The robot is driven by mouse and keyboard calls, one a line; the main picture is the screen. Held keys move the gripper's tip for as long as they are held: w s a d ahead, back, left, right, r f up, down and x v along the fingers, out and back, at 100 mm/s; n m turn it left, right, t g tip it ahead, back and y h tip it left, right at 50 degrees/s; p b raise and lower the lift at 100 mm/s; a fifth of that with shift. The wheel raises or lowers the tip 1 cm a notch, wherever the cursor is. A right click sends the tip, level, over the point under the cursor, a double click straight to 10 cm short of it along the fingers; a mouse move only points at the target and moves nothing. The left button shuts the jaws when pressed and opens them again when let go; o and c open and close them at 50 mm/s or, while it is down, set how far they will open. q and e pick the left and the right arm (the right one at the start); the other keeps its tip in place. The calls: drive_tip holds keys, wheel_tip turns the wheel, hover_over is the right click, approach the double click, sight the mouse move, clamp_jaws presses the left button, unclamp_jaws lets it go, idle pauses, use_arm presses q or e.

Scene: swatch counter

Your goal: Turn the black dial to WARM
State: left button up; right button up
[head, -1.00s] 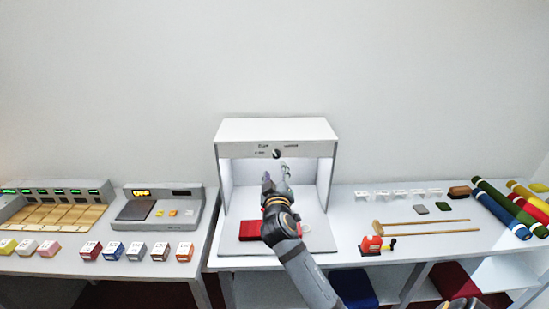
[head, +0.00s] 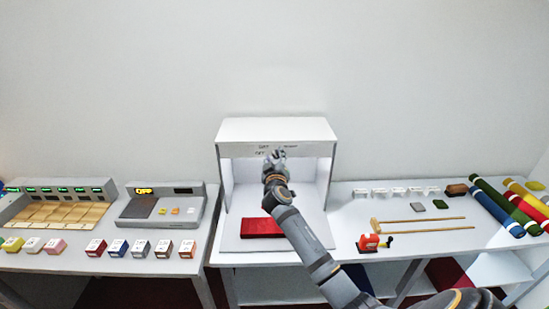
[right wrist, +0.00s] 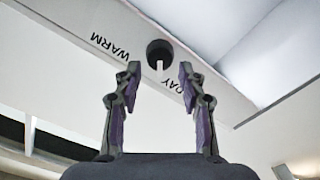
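The black dial (right wrist: 159,50) sits on the front strip of the white light booth (head: 277,131). In the right wrist view its white mark points down the picture. The word WARM (right wrist: 110,46) is printed to its left, and a partly hidden label ending in AY (right wrist: 182,94) is at lower right. My right gripper (head: 274,156) is at the booth's front strip and hides most of the dial in the head view. In the right wrist view this gripper (right wrist: 159,74) is open, its two fingers apart on either side just short of the dial. My left gripper is not in view.
A red block (head: 262,228) lies on the booth floor below my right arm. Swatch boxes (head: 140,248) and a grey scale-like device (head: 158,207) stand at left. Wooden rods (head: 425,228), a red tool (head: 370,243) and coloured rolls (head: 505,205) lie at right.

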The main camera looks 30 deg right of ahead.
clamp_jaws()
drive_tip(key=shift+f+m+b, duration=0.15)
drive_tip(key=shift+m+b, duration=0.25)
drive_tip(key=shift+b, duration=0.4)
drive_tip(key=shift+s+d+m+b, duration=0.15)
drive_tip(key=shift+d+m+b, duration=0.1)
drive_tip(key=shift+m+b, duration=2.25)
drive_tip(key=shift+s+d+m+b, duration=0.2)
drive_tip(key=shift+m+b, duration=1.65)
drive_tip(key=shift+b, duration=1.3)
drive_tip(key=shift+s+d+m+b, duration=0.1)
drive_tip(key=shift+d+m+b, duration=0.15)
drive_tip(key=shift+m+b, duration=2.25)
drive_tip(key=shift+n+b, duration=0.3)
drive_tip(key=shift+n, duration=0.05)
drive_tip(key=shift+o, duration=1.5)
unclamp_jaws()
drive_tip(key=shift+r, duration=0.2)
